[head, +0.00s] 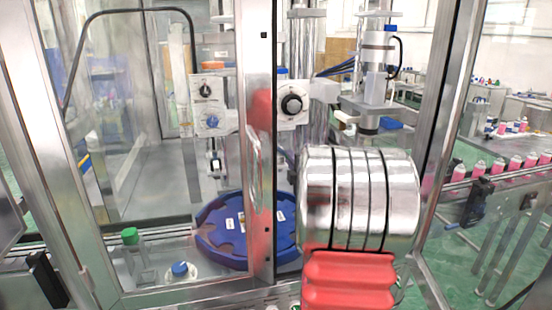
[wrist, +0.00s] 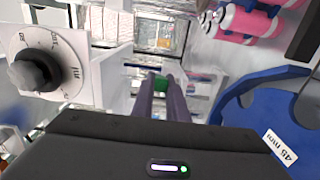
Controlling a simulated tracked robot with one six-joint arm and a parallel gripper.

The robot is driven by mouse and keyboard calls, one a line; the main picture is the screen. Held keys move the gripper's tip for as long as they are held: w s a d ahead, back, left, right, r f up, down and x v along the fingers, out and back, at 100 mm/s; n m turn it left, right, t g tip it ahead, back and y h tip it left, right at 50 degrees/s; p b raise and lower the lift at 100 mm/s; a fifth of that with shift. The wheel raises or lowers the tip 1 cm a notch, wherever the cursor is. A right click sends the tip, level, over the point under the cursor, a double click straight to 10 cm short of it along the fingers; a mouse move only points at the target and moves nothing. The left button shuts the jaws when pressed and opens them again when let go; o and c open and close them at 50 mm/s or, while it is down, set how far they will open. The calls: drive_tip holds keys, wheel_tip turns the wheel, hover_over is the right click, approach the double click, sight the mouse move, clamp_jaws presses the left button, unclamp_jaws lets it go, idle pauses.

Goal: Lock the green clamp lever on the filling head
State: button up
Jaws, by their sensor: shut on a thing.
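In the wrist view, my gripper (wrist: 163,88) points away from the camera with its two dark fingers close together. A small green piece, which looks like the green clamp lever (wrist: 160,83), shows between the fingertips, and the fingers are shut on it. Most of the lever is hidden by the fingers, so I cannot tell its angle. In the head view, my own silver and red arm covers the right middle of the picture, and my gripper and the lever do not show there.
A white box with a black dial (wrist: 38,72) is close on the left in the wrist view. A blue star wheel (wrist: 262,112) marked "45 mm" is on the right. The head view shows a metal door frame (head: 258,150), a green cap (head: 130,236) and a blue-capped bottle (head: 180,270).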

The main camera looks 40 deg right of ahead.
drive_tip(key=shift+w+a+f, duration=0.1)
drive_tip(key=shift+w+a, duration=0.05)
drive_tip(key=shift+a, duration=0.35)
drive_tip(key=shift+w+a+f, duration=0.1)
drive_tip(key=shift+w+a, duration=0.05)
drive_tip(key=shift+a, duration=0.3)
drive_tip(key=shift+w+a+r, duration=0.1)
drive_tip(key=shift+w+a, duration=0.25)
drive_tip(key=shift+a, duration=0.3)
drive_tip(key=o, duration=0.9)
drive_tip(key=shift+c, duration=0.2)
drive_tip(key=shift+s+r, duration=0.1)
drive_tip(key=v, duration=0.6)
drive_tip(key=shift+s+a, duration=0.1)
drive_tip(key=shift+s, duration=0.1)
